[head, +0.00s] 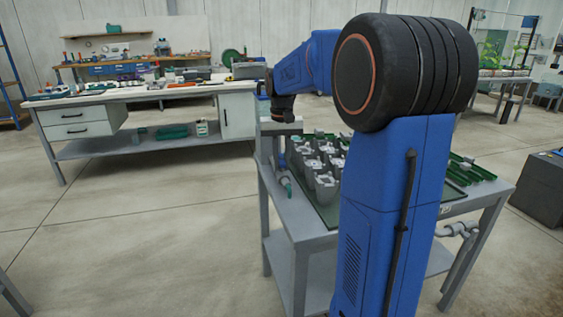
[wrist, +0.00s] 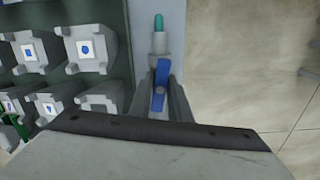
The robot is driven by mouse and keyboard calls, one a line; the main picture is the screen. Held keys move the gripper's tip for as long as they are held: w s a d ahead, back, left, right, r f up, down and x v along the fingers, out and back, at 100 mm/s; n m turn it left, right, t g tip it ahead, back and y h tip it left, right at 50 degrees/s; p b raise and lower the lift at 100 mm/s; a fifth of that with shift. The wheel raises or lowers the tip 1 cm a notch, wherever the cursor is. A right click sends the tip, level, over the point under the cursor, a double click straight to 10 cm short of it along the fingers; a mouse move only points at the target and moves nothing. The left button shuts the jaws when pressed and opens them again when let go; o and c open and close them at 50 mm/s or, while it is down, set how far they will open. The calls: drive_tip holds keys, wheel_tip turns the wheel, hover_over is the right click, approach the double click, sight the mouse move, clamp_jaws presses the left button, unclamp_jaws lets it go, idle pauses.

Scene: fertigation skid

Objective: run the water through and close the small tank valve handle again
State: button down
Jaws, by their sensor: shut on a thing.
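The small tank valve has a blue handle (wrist: 161,84), a grey body (wrist: 158,42) and a teal end (wrist: 158,22) in the wrist view. The handle lies nearly in line with the valve body, slightly tilted. My gripper (wrist: 160,98) has its two grey fingers on either side of the handle and is shut on it. In the head view the teal end (head: 286,187) shows at the table's left side, below my wrist. The fingers' contact with the handle is not clear there. No flowing water can be made out.
Several grey tanks (wrist: 85,48) with blue-marked labels stand close left of the valve on a green tray (head: 327,215). The grey table (head: 318,241) ends just right of the valve in the wrist view, with open floor beyond. A workbench (head: 140,97) stands behind.

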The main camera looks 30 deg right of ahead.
drive_tip(key=m, duration=1.2)
drive_tip(key=shift+m, duration=0.4)
drive_tip(key=m, duration=0.4)
drive_tip(key=shift+m, duration=0.3)
drive_tip(key=c, duration=1.6)
unclamp_jaws()
wheel_tip(320, 180, up, 10)
